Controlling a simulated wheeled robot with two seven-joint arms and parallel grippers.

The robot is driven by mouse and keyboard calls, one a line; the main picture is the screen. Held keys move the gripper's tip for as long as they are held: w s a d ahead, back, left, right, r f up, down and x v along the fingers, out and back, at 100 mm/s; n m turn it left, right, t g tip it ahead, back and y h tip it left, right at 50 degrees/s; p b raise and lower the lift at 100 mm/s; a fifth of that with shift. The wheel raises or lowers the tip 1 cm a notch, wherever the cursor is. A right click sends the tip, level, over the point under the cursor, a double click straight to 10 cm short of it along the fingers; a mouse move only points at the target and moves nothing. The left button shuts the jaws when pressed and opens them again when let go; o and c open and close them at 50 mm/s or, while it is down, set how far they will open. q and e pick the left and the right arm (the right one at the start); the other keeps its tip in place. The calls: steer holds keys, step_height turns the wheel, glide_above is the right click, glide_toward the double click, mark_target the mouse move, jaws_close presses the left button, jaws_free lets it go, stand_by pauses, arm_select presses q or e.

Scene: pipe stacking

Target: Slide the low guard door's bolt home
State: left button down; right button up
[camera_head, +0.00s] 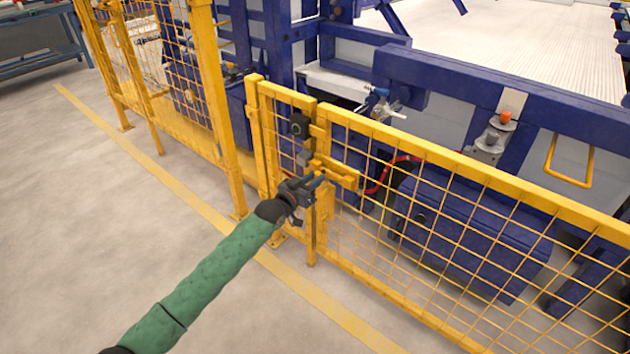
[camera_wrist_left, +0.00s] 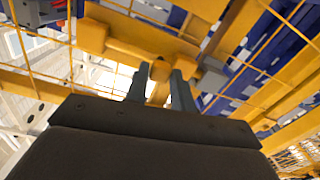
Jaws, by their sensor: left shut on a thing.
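The low yellow mesh guard fence (camera_head: 450,159) has a narrow section (camera_head: 288,97) at its left end and a long panel to its right. A yellow bolt assembly (camera_head: 340,174) sits where they meet, below the top rail. My left gripper (camera_head: 318,180) is at this assembly from the near side. In the left wrist view its fingers (camera_wrist_left: 160,88) are shut on a small yellow bolt handle (camera_wrist_left: 159,70). The fingers and wrist partly cover the bolt, and I cannot tell how far its bar reaches into the catch. My right gripper is not in view.
A black box (camera_head: 299,126) is mounted above the bolt. Taller yellow mesh fencing (camera_head: 207,80) stands to the left. Blue machinery (camera_head: 470,232) fills the space behind the low fence. The grey floor (camera_head: 100,220) on the near side is clear, with a yellow painted line.

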arm_select(q)
steer(key=c, duration=1.2)
jaws_free()
steer(key=shift+w+a, duration=0.15)
steer(key=shift+a, duration=0.15)
steer(key=shift+o, duration=0.2)
steer(key=v, duration=0.7)
steer(key=shift+s+a, duration=0.2)
steer(key=shift+s, duration=0.15)
